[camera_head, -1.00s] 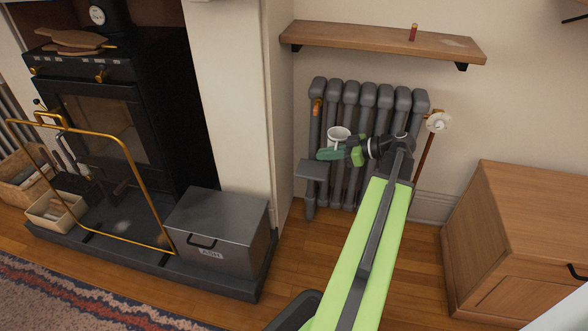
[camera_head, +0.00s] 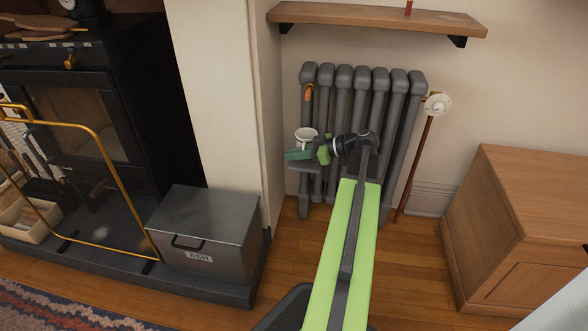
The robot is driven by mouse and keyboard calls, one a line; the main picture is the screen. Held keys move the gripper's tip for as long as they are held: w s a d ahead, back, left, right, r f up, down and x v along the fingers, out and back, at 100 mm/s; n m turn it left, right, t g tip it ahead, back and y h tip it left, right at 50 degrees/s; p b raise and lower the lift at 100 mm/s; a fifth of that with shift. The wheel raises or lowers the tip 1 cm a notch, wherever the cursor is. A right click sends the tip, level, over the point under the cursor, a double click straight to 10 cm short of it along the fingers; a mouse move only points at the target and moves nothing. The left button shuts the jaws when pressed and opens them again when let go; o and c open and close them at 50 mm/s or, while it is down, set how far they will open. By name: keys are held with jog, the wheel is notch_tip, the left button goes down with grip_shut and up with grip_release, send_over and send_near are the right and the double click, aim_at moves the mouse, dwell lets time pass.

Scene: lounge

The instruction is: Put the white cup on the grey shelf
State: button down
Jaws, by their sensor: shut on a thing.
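The white cup (camera_head: 306,134) is at the end of my arm, in front of the left part of the grey radiator. My gripper (camera_head: 305,152) has green fingers and is shut on the cup, which looks upright. The small grey shelf (camera_head: 300,167) shows just below and behind the gripper, at the radiator's left side. The gripper and cup hide much of it. I cannot tell whether the cup touches the shelf or is held above it.
The grey radiator (camera_head: 365,95) stands behind the gripper, under a wooden wall shelf (camera_head: 380,20). A metal ash box (camera_head: 205,230) stands at lower left, beside the black stove (camera_head: 90,110). A wooden cabinet (camera_head: 520,230) is at right. Floor shows between them.

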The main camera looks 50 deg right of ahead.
notch_tip(320, 180, down, 4)
jog(key=b, duration=0.4)
jog(key=shift+f, duration=0.1)
jog(key=c, duration=1.5)
grip_release()
jog(key=p+v, duration=0.4)
jog(key=v, duration=0.8)
jog(key=shift+r+p, duration=0.2)
jog(key=shift+p, duration=0.15)
